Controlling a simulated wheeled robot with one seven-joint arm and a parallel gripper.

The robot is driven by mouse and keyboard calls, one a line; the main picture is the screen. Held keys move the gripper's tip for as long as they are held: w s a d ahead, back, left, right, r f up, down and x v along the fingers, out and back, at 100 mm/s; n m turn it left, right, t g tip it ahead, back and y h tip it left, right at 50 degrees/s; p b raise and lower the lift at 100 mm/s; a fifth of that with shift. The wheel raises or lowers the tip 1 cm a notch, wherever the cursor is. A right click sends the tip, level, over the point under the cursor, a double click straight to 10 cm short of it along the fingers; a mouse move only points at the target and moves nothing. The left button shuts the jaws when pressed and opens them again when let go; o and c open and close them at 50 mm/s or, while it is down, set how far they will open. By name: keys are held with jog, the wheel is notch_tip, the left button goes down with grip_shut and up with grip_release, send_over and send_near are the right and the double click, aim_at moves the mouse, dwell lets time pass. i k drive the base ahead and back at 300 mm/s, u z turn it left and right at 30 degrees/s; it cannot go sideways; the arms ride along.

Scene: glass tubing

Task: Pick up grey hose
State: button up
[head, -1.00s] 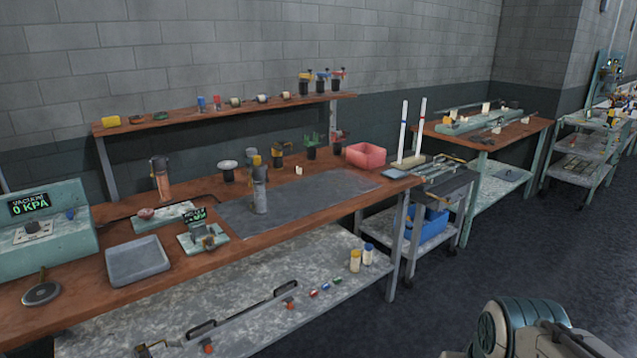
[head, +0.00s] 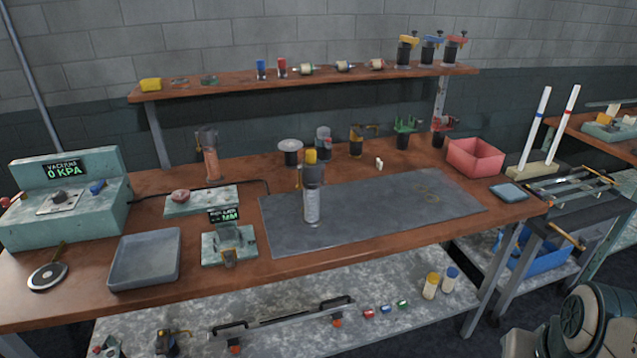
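I cannot pick out a grey hose for certain. A thin dark hose or cable (head: 258,181) runs along the back of the wooden bench from the vacuum unit (head: 68,197), behind a small green plate, but its colour looks near black. Small rolls or fittings (head: 306,69) lie on the upper shelf, too small to identify. Part of my arm shows at the lower right corner. My gripper's fingertips are not in view, so its state does not show.
The bench (head: 190,290) holds a grey tray (head: 145,260), a dark mat (head: 400,208) with a clear cylinder (head: 311,200), a gauge (head: 230,245) and a red bin (head: 475,158). Two white rods stand at the right. A cart (head: 570,215) adjoins the bench's right end.

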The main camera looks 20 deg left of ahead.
aim_at(311, 174)
jog(key=u, duration=0.7)
jog(key=i, duration=0.8)
jog(key=u, duration=1)
jog(key=i, duration=0.25)
jog(key=u, duration=0.2)
